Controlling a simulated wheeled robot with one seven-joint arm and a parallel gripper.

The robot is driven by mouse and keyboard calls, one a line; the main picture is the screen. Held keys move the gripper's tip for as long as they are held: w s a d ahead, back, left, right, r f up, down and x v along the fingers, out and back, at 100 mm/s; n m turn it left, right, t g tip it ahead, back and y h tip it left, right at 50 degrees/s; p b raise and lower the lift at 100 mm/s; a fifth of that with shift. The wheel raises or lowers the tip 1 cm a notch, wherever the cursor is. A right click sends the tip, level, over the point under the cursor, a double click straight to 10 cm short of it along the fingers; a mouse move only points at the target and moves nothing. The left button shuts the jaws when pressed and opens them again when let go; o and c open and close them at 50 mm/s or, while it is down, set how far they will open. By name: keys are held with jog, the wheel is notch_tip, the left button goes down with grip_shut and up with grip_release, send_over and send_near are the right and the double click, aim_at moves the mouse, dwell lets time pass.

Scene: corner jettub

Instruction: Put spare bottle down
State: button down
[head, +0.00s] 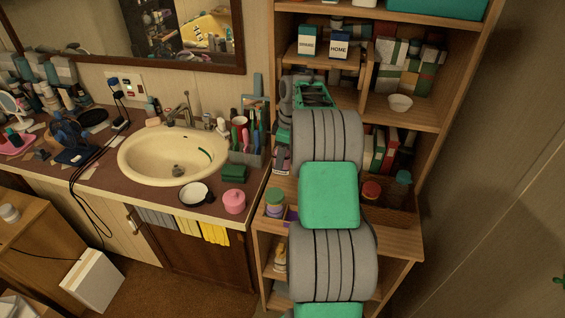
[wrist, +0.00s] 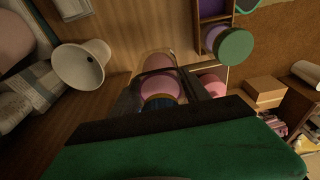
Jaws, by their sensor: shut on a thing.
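In the wrist view my gripper (wrist: 160,92) is shut on a small bottle (wrist: 160,86) with pinkish and blue parts, held between the two dark fingers. A wooden surface lies behind it. I cannot tell whether the bottle touches that surface. In the head view my arm covers the middle of the wooden shelf unit (head: 405,236), and the fingers are not clearly visible.
A white cup-like thing (wrist: 82,66) is left of the bottle in the wrist view, and a green-lidded jar (wrist: 235,46) is to the right. In the head view, a sink (head: 173,153) and a pink jar (head: 234,202) are on the counter. Shelves hold boxes and a white bowl (head: 400,103).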

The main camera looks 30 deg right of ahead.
jog(key=shift+s+d+r, duration=0.1)
jog(key=shift+s+r, duration=0.15)
jog(key=shift+r, duration=0.35)
jog(key=s+a+r+b, duration=0.1)
jog(key=s+a, duration=0.2)
jog(key=s, duration=0.7)
jog(key=s+a+r+b, duration=0.1)
jog(key=s+a+b, duration=0.1)
jog(key=s, duration=0.8)
jog(key=s+a+r+b, duration=0.1)
jog(key=s+a+r, duration=0.15)
jog(key=s, duration=0.75)
jog(key=shift+w+d+f+p, duration=0.4)
jog(key=shift+w+d+f, duration=0.85)
jog(key=shift+w+f, duration=0.9)
jog(key=shift+w+d+f+p, duration=0.4)
jog(key=shift+w+d+f, duration=1.1)
jog(key=shift+f, duration=1)
jog(key=shift+w+d+f+p, duration=0.4)
jog(key=shift+w+d+f, duration=0.65)
jog(key=shift+w+f, duration=1.2)
jog(key=shift+s+f, duration=0.1)
jog(key=shift+s, duration=0.05)
